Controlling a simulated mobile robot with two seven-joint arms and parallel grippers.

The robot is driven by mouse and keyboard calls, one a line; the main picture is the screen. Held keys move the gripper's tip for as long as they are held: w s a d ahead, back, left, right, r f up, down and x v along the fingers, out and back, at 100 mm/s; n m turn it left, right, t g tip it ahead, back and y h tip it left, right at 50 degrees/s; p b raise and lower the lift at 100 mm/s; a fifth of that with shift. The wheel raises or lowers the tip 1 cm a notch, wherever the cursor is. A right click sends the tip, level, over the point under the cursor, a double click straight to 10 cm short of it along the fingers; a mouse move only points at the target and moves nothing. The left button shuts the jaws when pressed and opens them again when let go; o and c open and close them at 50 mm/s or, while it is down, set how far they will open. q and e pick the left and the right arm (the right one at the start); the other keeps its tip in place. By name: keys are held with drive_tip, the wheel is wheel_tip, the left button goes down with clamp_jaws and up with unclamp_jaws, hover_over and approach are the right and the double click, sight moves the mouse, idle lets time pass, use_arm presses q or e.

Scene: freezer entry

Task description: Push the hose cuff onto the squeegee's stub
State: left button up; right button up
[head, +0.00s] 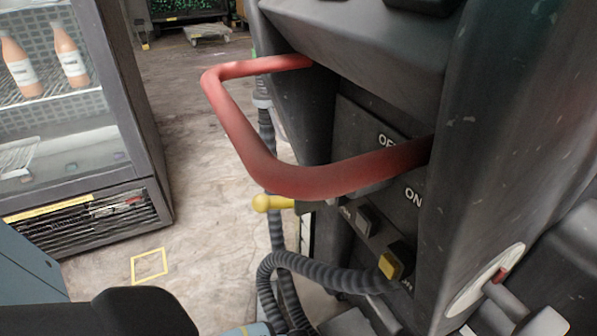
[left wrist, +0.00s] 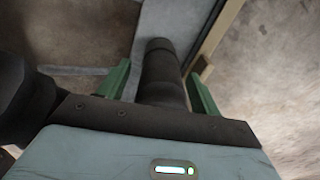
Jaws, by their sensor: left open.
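In the left wrist view my left gripper (left wrist: 160,85) is open, with one green finger on each side of a dark, stepped cylinder (left wrist: 165,75). It looks like the hose cuff; its lower part is hidden behind the gripper body. I cannot tell whether the fingers touch it. A pale grey surface and a dark strip with a tan edge (left wrist: 208,50) lie beyond it; I cannot tell whether these belong to the squeegee. The stub is not clearly visible. In the head view a ribbed dark hose (head: 330,277) loops beside the machine. My right gripper is not in view.
The dark machine (head: 480,130) fills the right of the head view. Its red handle (head: 300,180) and yellow knob (head: 262,203) stick out to the left. A glass-fronted fridge (head: 110,130) stands at left. Concrete floor (head: 200,160) with a yellow square (head: 149,266) is open between them.

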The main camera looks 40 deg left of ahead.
use_arm(q)
wheel_tip(320, 180, up, 7)
drive_tip(key=p, duration=0.4)
drive_tip(key=shift+r+p, duration=0.3)
drive_tip(key=shift+r, duration=0.05)
idle(0.3)
